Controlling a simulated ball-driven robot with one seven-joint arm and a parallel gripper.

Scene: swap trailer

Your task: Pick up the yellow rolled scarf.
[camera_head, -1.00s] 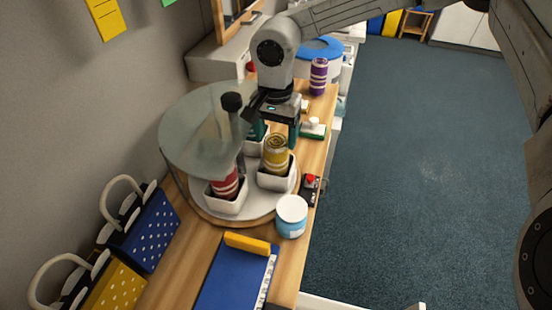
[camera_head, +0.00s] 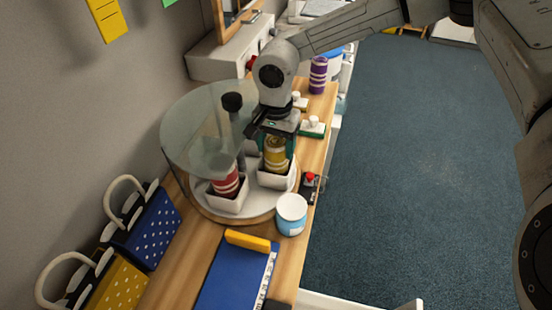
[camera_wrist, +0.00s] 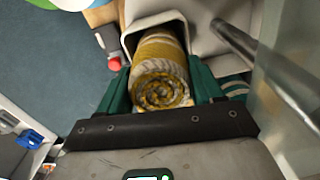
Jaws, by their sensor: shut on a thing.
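The yellow rolled scarf (camera_head: 275,154) has white stripes and stands upright in a white square bin on the round turntable. In the wrist view its coiled end (camera_wrist: 160,88) faces me, between the two green fingers. My gripper (camera_head: 276,146) is shut on the scarf from above. The white bin (camera_head: 275,181) around the scarf also shows in the wrist view (camera_wrist: 130,38). The scarf's lower part is hidden inside the bin.
A red rolled scarf (camera_head: 226,181) stands in another bin at left, behind a clear curved cover (camera_head: 192,140). A dark post (camera_head: 236,125) rises beside my gripper. A white-lidded jar (camera_head: 291,213) and a red-button device (camera_head: 309,183) stand at right. A purple roll (camera_head: 318,74) is farther back.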

